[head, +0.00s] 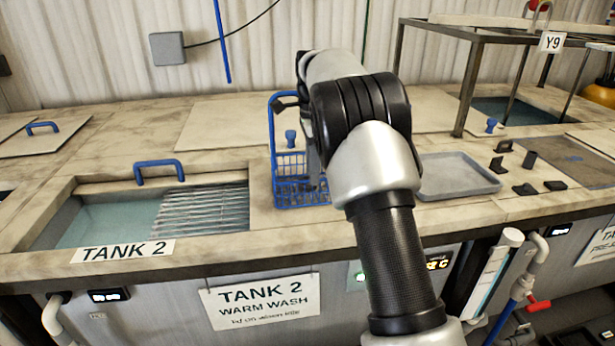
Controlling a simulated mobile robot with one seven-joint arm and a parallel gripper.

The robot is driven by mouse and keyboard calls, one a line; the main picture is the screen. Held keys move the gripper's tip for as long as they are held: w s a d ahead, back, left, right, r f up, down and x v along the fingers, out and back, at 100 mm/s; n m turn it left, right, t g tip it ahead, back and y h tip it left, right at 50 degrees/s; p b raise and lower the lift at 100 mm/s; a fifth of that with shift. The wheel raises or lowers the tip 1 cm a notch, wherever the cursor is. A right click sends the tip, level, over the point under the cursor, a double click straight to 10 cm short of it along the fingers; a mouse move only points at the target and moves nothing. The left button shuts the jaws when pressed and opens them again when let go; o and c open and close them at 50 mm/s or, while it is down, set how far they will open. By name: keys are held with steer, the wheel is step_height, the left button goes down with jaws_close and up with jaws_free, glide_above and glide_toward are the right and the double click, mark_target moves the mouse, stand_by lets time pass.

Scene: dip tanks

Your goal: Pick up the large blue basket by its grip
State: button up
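The large blue basket (290,200) is a wire basket standing on the counter, right of the tank 2 opening. Its tall blue frame rises at its left side and runs across the top behind my arm. My gripper (287,104) is at the upper part of this frame, with a dark finger showing beside the blue bar. My arm hides the rest of the gripper and the right part of the basket. I cannot tell whether the fingers are closed on the grip or whether they touch it.
Tank 2 (98,220) holds water and a metal rack (203,211), with a blue handle (159,171) behind. A grey tray (457,174) and several small black parts lie to the right. A dark metal frame (473,85) with a Y9 sign stands at the back right.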

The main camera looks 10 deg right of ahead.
step_height(320, 180, down, 4)
steer(key=shift+f, duration=0.25)
jaws_close()
steer(key=shift+r, duration=0.1)
stand_by(1.2)
